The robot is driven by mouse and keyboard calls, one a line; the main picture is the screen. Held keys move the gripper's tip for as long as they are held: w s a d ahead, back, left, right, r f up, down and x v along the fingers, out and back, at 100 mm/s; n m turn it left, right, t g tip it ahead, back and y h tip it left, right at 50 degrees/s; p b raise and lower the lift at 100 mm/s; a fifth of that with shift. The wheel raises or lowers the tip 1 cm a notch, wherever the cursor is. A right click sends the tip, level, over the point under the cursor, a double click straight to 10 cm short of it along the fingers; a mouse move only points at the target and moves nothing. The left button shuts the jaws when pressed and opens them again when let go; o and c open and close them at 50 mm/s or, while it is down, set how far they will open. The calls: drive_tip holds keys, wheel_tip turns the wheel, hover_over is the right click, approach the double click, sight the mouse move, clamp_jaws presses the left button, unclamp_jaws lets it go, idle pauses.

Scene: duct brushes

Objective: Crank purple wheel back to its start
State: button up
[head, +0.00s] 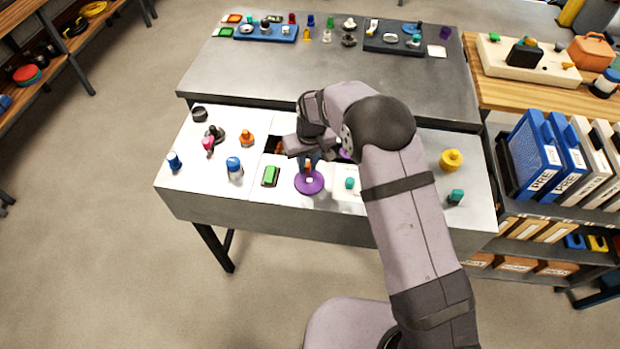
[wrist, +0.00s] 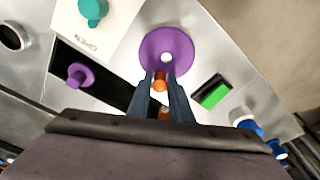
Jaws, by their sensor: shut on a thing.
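The purple wheel (head: 309,184) lies on the pale top of the front bench, left of my forearm. In the wrist view it is a flat purple disc (wrist: 168,48) with a white spot at its middle. An orange crank knob (wrist: 160,82) stands near the disc's edge. My gripper (wrist: 161,88) comes down over this knob, with its dark fingers on either side, shut on it. In the head view my gripper (head: 308,162) hides part of the wheel's far side.
A green button (head: 270,176) sits left of the wheel, and a white plate with a teal knob (head: 350,183) sits right of it. A dark slot with a purple knob (wrist: 78,74) lies close by. Blue knobs (head: 234,167) stand further left, and a yellow knob (head: 451,160) at right.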

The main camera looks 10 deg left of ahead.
drive_tip(key=shift+s+d+f, duration=0.1)
drive_tip(key=shift+d+f, duration=0.1)
drive_tip(key=shift+d, duration=0.35)
drive_tip(key=shift+d+r, duration=0.1)
drive_tip(key=shift+d, duration=0.45)
drive_tip(key=shift+d, duration=0.15)
drive_tip(key=shift+s+d+r, duration=0.1)
drive_tip(key=shift+d, duration=0.35)
drive_tip(key=shift+s+d+r, duration=0.1)
drive_tip(key=shift+s+d, duration=0.1)
drive_tip(key=shift+s, duration=0.1)
